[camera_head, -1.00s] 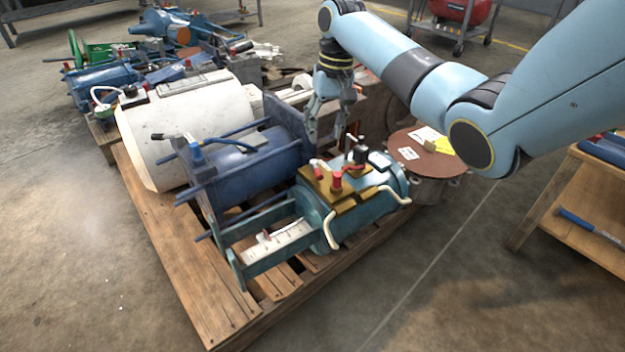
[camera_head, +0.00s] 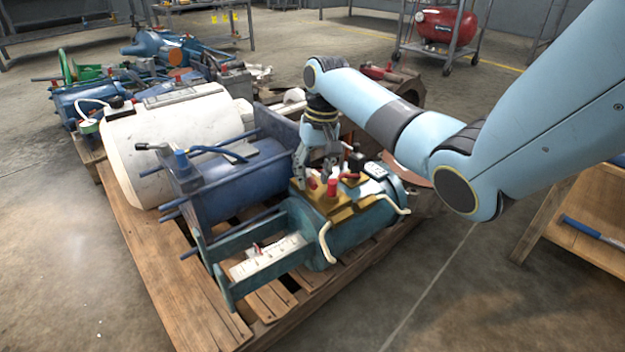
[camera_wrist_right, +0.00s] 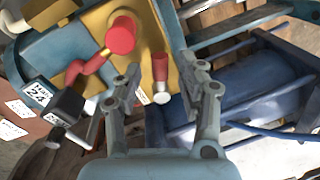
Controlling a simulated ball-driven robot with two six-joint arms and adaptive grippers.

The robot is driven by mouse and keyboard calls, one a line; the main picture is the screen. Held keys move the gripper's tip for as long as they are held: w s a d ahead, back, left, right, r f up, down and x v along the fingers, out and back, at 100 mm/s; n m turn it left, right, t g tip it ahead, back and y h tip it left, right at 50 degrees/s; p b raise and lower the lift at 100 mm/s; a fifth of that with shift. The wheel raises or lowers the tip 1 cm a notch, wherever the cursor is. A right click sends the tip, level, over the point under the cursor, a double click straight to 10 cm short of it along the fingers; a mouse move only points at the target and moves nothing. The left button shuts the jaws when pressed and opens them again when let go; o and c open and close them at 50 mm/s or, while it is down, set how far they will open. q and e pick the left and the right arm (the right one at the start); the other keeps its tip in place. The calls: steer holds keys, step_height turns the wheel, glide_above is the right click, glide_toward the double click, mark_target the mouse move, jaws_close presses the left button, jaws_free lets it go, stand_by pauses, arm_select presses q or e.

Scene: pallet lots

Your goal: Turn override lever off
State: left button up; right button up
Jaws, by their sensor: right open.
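A teal cylinder unit (camera_head: 345,232) lies on a wooden pallet, with a gold valve block (camera_head: 335,213) on top. The block carries several red-handled parts, among them a red knob (camera_head: 333,187); no label shows which is the override lever. In the right wrist view, a short red handle with a pale end (camera_wrist_right: 160,72) stands between my fingertips, apart from them. A round red knob (camera_wrist_right: 121,35) and a bent red lever (camera_wrist_right: 82,70) are beside it. My right gripper (camera_head: 318,172) is open, pointing down just above the block; it also shows in the wrist view (camera_wrist_right: 158,82). My left gripper is out of view.
A blue cylinder with tie rods (camera_head: 235,165) lies left of the teal unit, and a large white motor (camera_head: 180,135) beyond it. A black box with a label (camera_wrist_right: 68,103) stands near my finger. A wooden bench (camera_head: 575,205) is at right. Floor in front is clear.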

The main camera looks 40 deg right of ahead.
steer(key=shift+f, duration=0.25)
jaws_close()
steer(key=shift+a+r, duration=0.1)
stand_by(0.3)
